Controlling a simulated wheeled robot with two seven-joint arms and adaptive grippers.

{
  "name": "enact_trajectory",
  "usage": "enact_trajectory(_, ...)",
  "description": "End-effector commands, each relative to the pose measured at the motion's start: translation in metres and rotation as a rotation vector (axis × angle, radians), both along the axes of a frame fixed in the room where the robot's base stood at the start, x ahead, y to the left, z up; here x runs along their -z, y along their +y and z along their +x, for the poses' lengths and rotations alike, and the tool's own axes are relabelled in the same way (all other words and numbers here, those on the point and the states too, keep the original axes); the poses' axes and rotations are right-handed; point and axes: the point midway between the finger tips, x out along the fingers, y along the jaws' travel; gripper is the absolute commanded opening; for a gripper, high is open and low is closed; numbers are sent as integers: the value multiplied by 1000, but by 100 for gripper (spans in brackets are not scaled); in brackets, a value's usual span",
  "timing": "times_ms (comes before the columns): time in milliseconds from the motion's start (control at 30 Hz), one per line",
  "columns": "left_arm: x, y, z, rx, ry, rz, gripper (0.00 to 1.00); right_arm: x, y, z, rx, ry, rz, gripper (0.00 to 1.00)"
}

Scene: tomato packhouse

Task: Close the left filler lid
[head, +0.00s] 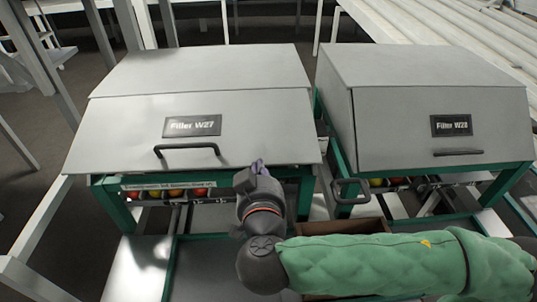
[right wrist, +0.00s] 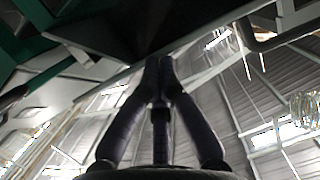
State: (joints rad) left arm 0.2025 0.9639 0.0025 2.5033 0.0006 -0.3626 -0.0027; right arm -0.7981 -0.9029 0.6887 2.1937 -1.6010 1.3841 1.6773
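The left filler's lid (head: 120,125), a grey panel labelled Filler W27, slopes down over its green frame (head: 115,207) in the head view. Its black handle (head: 187,148) is on the front panel. The lid looks down or nearly down; I cannot tell whether it is fully seated. My right gripper (head: 258,166) is at the lid's lower front edge, right of the handle. In the right wrist view its fingers (right wrist: 160,65) are together and hold nothing visible, with tips close to a dark surface above. I cannot tell whether they touch the lid. My left gripper is out of view.
The right filler (head: 420,115), labelled Filler W28, stands close beside with its lid down. A black handle-like bar (head: 350,191) sticks out between the fillers. A brown open box (head: 345,227) lies partly behind my right arm. Red and yellow tomatoes (head: 165,193) show under the left lid.

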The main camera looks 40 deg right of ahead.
Motion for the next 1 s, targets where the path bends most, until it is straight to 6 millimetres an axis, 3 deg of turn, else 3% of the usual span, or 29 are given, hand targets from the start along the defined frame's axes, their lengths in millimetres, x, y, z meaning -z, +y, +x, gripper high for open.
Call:
enact_trajectory(600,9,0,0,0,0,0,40,78,-10,25,7,13,7,0)
enact_trajectory(1000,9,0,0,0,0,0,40,92,-14,33,4,9,9,0)
